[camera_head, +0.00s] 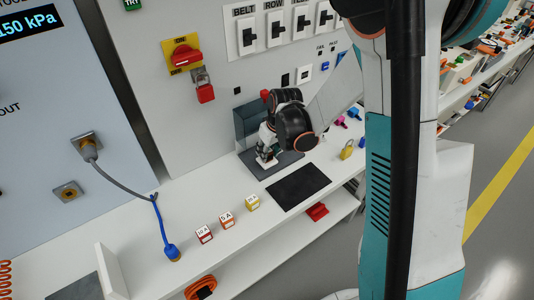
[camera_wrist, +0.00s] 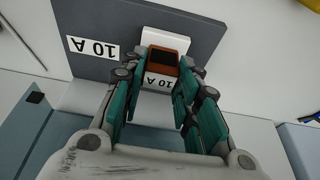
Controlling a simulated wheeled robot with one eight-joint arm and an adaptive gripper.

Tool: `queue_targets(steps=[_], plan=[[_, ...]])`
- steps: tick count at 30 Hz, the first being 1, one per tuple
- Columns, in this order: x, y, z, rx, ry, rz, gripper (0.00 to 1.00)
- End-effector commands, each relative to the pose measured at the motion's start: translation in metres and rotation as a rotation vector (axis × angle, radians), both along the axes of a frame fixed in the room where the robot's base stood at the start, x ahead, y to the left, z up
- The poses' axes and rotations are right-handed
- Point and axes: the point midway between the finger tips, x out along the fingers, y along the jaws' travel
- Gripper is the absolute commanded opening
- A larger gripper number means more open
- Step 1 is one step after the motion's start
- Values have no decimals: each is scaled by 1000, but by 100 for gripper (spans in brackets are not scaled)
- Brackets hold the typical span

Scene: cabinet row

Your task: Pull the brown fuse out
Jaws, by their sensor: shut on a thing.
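The brown fuse (camera_wrist: 167,60) with a white "10 A" label shows in the wrist view, between the fingertips of my gripper (camera_wrist: 163,72). My gripper is shut on it. Behind it is a white holder (camera_wrist: 168,40) on a dark grey plate (camera_wrist: 205,22), which carries its own "10 A" label (camera_wrist: 92,47). I cannot tell whether the fuse still sits in the holder or is a little apart from it. In the head view my gripper (camera_head: 266,152) is low over the dark base plate (camera_head: 283,166) on the bench; the fuse is hidden there.
A red "10 A" block (camera_head: 204,234), an orange "5 A" block (camera_head: 227,221) and a yellow block (camera_head: 252,203) stand on the bench (camera_head: 190,205). A black mat (camera_head: 299,187) and a yellow padlock (camera_head: 347,150) lie to the right. A translucent dark cover (camera_head: 243,122) stands behind my gripper.

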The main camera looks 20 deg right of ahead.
Motion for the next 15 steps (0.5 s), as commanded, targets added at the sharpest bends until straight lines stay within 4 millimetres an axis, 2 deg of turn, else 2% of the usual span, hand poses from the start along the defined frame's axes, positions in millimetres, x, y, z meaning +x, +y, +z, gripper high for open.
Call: queue_targets(steps=[15], plan=[[0, 0, 16, 0, 0, 0, 1]])
